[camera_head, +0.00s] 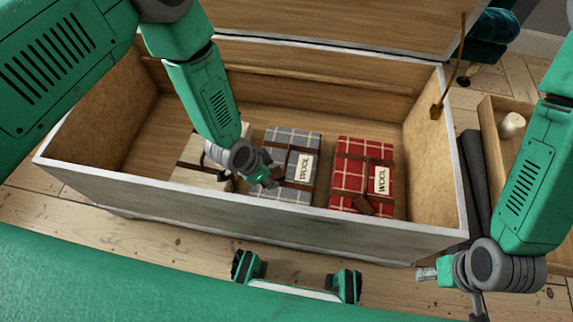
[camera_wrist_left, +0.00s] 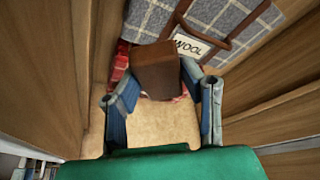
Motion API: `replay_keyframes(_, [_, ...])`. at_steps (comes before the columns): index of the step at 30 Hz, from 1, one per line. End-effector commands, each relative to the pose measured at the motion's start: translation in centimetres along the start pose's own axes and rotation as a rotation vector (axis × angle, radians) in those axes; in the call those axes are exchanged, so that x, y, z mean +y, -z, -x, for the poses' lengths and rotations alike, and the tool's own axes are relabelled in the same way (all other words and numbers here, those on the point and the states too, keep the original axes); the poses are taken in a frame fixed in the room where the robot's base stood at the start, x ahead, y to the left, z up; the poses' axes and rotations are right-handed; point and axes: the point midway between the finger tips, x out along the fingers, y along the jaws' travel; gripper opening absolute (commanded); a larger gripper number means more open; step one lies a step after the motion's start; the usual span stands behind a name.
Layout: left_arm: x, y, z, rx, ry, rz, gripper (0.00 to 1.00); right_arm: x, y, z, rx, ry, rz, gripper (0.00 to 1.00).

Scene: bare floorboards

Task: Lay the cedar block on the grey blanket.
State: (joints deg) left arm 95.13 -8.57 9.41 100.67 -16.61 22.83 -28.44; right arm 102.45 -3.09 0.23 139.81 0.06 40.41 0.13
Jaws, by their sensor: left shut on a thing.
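The grey plaid blanket (camera_head: 297,141) lies folded and strapped, with a WOOL label, in the middle of the open wooden chest. My left gripper (camera_head: 264,178) is over its near left part. In the left wrist view, the left gripper (camera_wrist_left: 165,88) is shut on the brown cedar block (camera_wrist_left: 160,68), with the grey blanket (camera_wrist_left: 225,22) behind it. The block (camera_head: 275,172) shows only partly in the head view; I cannot tell whether it touches the blanket. My right gripper (camera_head: 428,273) is outside the chest at the front right; its opening is unclear.
Outside right are dark rolls (camera_head: 475,175) and a wooden box (camera_head: 492,140) holding a pale cylinder (camera_head: 512,125).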

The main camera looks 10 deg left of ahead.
Motion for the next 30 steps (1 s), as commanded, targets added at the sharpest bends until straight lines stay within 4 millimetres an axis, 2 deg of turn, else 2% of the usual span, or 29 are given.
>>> replay_keyframes(1, [-0.9, -1.0, -2.9, 0.004, -0.028, -0.061, 0.15, 0.0, -0.1, -1.8, -0.001, 0.000, -0.001, 0.40])
replay_keyframes(3, [-1.5, -1.5, -4.6, 0.007, -0.063, -0.138, 0.15, 0.0, -0.2, -2.5, -0.001, 0.000, 0.000, 0.40])
replay_keyframes(8, [-2.3, -2.3, -6.6, 0.011, -0.104, -0.228, 0.15, 0.0, -0.2, -3.3, 0.000, 0.000, 0.000, 0.40])
replay_keyframes(15, [-2.2, -3.9, -10.8, 0.009, -0.110, -0.243, 0.15, -0.1, -0.3, -5.4, 0.000, 0.001, 0.001, 0.40])
replay_keyframes(23, [-2.2, -4.6, -12.8, 0.007, -0.108, -0.243, 0.15, -0.1, -0.3, -6.3, 0.000, 0.000, 0.001, 0.40])
replay_keyframes(30, [-2.2, -5.8, -15.7, 0.012, -0.110, -0.241, 0.15, -0.1, -0.4, -8.0, 0.000, 0.000, 0.001, 0.40])
